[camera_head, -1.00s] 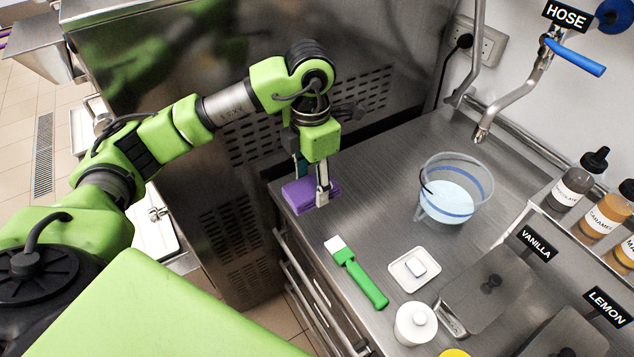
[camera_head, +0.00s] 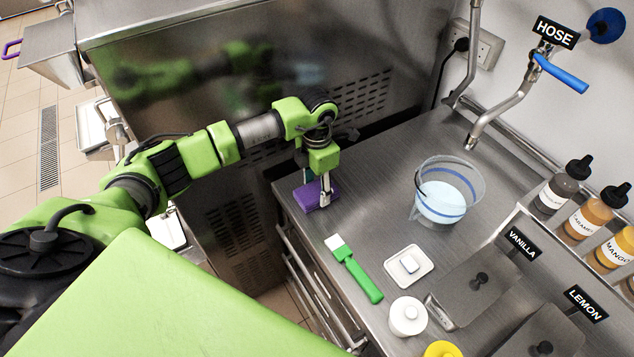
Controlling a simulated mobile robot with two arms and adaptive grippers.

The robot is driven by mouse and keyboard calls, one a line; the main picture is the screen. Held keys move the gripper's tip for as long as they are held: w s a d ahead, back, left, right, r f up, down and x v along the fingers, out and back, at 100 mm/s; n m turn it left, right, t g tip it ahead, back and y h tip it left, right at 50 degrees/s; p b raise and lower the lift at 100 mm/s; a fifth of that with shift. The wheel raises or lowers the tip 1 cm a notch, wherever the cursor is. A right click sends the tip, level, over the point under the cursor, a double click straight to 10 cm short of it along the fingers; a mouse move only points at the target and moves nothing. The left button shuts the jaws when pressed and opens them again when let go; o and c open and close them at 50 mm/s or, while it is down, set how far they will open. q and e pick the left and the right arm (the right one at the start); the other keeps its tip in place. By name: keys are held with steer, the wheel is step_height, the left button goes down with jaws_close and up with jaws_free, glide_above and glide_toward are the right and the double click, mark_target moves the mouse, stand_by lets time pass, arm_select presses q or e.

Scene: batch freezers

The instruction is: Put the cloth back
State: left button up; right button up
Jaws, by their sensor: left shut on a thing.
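The purple cloth (camera_head: 306,199) is a folded pad at the far left corner of the steel counter (camera_head: 375,170). My left gripper (camera_head: 325,196) points down from above and is shut on the cloth. One finger shows in front of the cloth; the other is partly hidden. The cloth appears to be at counter level, but I cannot tell whether it is touching the steel. My right gripper is not in view.
A clear bucket (camera_head: 448,190) of bluish liquid stands to the right. A green brush (camera_head: 354,270), a small white dish (camera_head: 408,265) and a white lidded jar (camera_head: 407,316) are nearer. A tap (camera_head: 515,95) with a HOSE sign overhangs behind. Sauce bottles (camera_head: 588,215) line the right.

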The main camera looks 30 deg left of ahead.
mark_target(317, 189)
arm_select(q)
steer(key=shift+f, duration=0.15)
steer(key=o, duration=1)
steer(key=shift+w+r, duration=0.1)
steer(key=shift+r, duration=0.25)
step_height(317, 189, up, 12)
steer(key=b, duration=0.4)
steer(key=shift+f+b, duration=0.15)
steer(key=shift+b, duration=0.15)
